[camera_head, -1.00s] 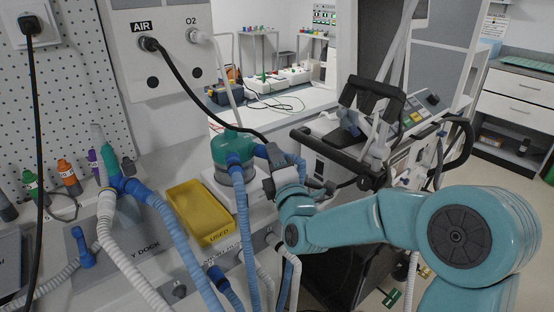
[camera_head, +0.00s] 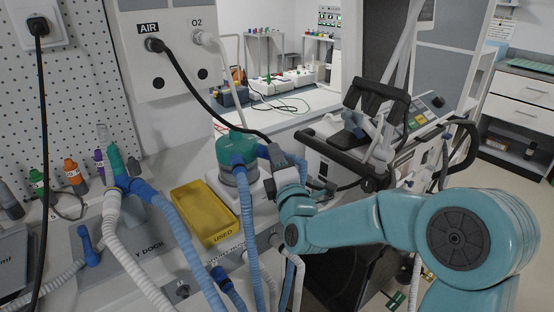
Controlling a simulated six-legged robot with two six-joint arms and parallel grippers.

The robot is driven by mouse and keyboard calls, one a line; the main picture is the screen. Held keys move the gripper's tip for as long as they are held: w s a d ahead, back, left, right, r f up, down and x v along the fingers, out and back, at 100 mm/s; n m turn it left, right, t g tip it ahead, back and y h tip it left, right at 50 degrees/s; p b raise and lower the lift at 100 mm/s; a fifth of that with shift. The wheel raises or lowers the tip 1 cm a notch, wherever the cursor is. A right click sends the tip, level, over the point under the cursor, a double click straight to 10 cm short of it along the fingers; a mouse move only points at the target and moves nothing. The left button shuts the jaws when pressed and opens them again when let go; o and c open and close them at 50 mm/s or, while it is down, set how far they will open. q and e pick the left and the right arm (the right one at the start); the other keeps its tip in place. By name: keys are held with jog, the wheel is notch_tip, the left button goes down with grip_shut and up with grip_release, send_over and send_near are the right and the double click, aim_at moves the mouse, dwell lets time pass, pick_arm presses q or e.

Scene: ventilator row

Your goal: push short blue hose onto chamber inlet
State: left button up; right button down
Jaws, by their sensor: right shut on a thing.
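The humidifier chamber (camera_head: 236,148) has a teal top and stands on a white base left of my right gripper. A blue connector on its front leads into a long blue corrugated hose (camera_head: 246,225) that hangs down. My right gripper (camera_head: 277,157) comes in from the right and is shut on the short blue hose (camera_head: 295,160), at the chamber's right side. A blue end (camera_head: 263,151) shows between the chamber and the fingers. The fingers hide the contact, so I cannot tell whether the hose is seated on the inlet. My left gripper is not in view.
A yellow USED tray (camera_head: 203,213) lies left of the chamber. White and blue hoses meet at a teal piece (camera_head: 116,160) above the grey dock. A black AIR hose (camera_head: 196,95) drapes close above the gripper. A black-handled cart unit (camera_head: 345,150) stands behind my right arm.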

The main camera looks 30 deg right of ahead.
jog(key=shift+r, duration=0.1)
jog(key=c, duration=1.1)
grip_release()
jog(key=o, duration=0.4)
jog(key=shift+w+a, duration=0.1)
jog(key=shift+w, duration=0.1)
jog(key=shift+o, duration=0.2)
jog(key=shift+s, duration=0.15)
jog(key=b+v, duration=0.9)
jog(key=v, duration=0.7)
jog(key=shift+b, duration=0.35)
